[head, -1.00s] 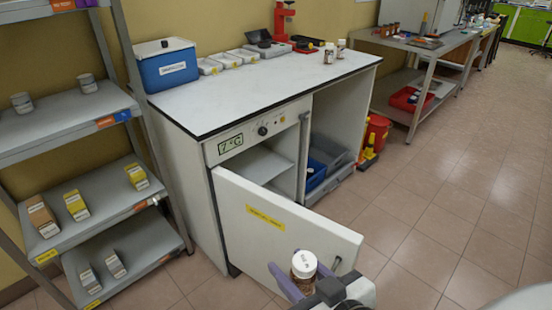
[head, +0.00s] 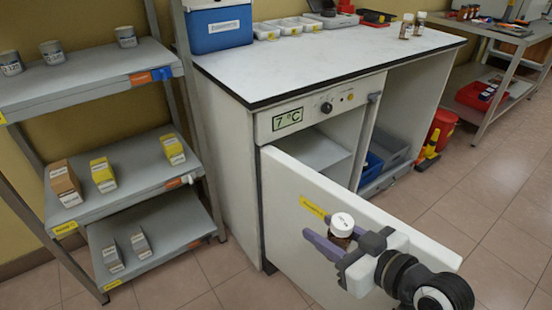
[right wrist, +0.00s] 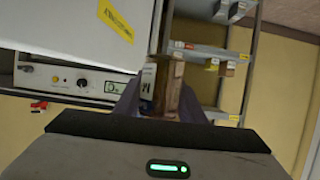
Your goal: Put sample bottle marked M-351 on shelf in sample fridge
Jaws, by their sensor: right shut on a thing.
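My right gripper (head: 335,243) is shut on a sample bottle with a white cap (head: 342,223) and brown body, held upright in front of the fridge door's outer face. In the right wrist view the bottle (right wrist: 149,82) shows between the fingers, with part of a label reading "M"; the rest of the marking is hidden. The sample fridge (head: 290,118), under the white worktop, shows 7 °C. Its white door (head: 290,200) stands open toward me, with a yellow label. A pale shelf (head: 318,148) shows inside, partly hidden by the door. My left gripper is not in view.
A grey rack (head: 125,167) with boxes and jars stands left of the fridge. The worktop (head: 310,62) carries a blue cooler box (head: 217,28), white trays and two bottles (head: 412,25). Tiled floor (head: 500,200) is clear on the right.

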